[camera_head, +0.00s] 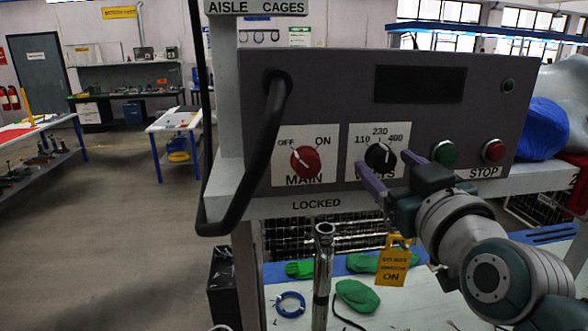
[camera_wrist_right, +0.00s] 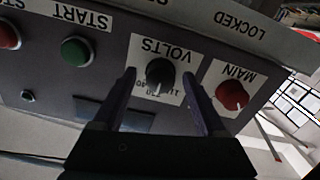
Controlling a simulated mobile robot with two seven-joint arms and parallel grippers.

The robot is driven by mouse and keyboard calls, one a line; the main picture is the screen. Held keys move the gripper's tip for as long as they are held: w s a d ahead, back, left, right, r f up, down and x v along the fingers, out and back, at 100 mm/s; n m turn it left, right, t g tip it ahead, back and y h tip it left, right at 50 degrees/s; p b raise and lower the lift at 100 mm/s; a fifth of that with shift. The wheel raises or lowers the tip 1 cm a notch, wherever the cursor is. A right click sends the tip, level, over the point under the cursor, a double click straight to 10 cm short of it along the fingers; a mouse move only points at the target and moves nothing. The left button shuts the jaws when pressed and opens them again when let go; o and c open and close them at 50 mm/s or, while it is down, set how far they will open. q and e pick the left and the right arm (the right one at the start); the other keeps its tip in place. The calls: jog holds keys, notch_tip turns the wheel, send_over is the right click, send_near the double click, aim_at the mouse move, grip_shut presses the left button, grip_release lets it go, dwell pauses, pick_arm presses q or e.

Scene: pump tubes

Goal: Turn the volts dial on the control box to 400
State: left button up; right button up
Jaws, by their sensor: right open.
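The control box (camera_head: 335,110) is a grey panel with a blank dark display. Its volts dial (camera_head: 381,157) is a black knob on a white plate marked 110, 230 and 400. The knob's pale mark seems to point up near 230. My right gripper (camera_head: 382,161) is open, with one purple finger on each side of the dial. In the right wrist view the dial (camera_wrist_right: 160,73) sits upside down between the two fingertips (camera_wrist_right: 159,75). I cannot tell whether the fingers touch it. The fingers and wrist hide part of the VOLTS label. My left gripper is out of view.
The red MAIN knob (camera_head: 305,159) is left of the dial. A green button (camera_head: 445,153) and a red STOP button (camera_head: 493,151) are on the right. A thick black cable (camera_head: 262,150) loops down the box's left side. A yellow tag (camera_head: 393,266) hangs below.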

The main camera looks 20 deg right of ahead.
grip_shut()
dwell(0.7)
